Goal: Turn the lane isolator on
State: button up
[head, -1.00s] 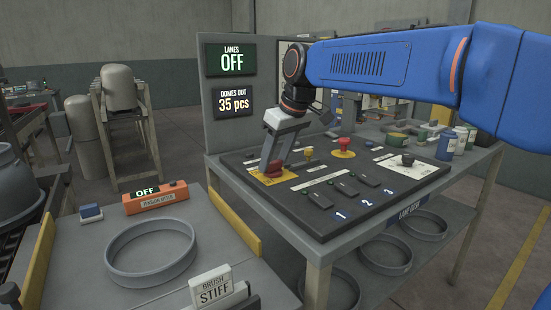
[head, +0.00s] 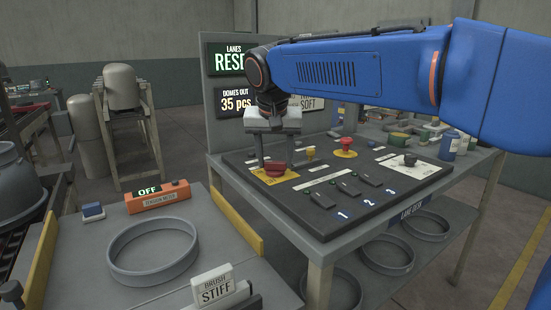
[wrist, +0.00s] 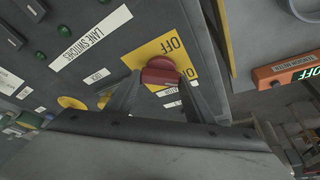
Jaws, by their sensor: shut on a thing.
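The lane isolator is a red rotary knob (head: 275,169) on a yellow plate at the left end of the dark control panel (head: 322,232). My gripper (head: 274,160) points down at it, with one finger on each side. In the wrist view the red knob (wrist: 160,71) sits between the two fingers, which are shut on it. The yellow plate (wrist: 180,52) shows the word OFF; its other markings are partly covered. The lanes display (head: 228,60) shows letters starting RESE, the rest hidden by my arm.
A red mushroom button (head: 346,143) and a small yellow knob (head: 310,153) stand right of the isolator. Numbered lane switches (head: 357,190) lie in front. An orange tension meter (head: 158,197) reading OFF and a grey ring (head: 152,280) are on the left bench.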

jog(key=shift+m, duration=0.6)
jog(key=shift+h, duration=0.3)
jog(key=o, duration=1.1)
jog(key=shift+c, duration=0.2)
jog(key=v, duration=1.7)
jog(key=shift+r, duration=0.25)
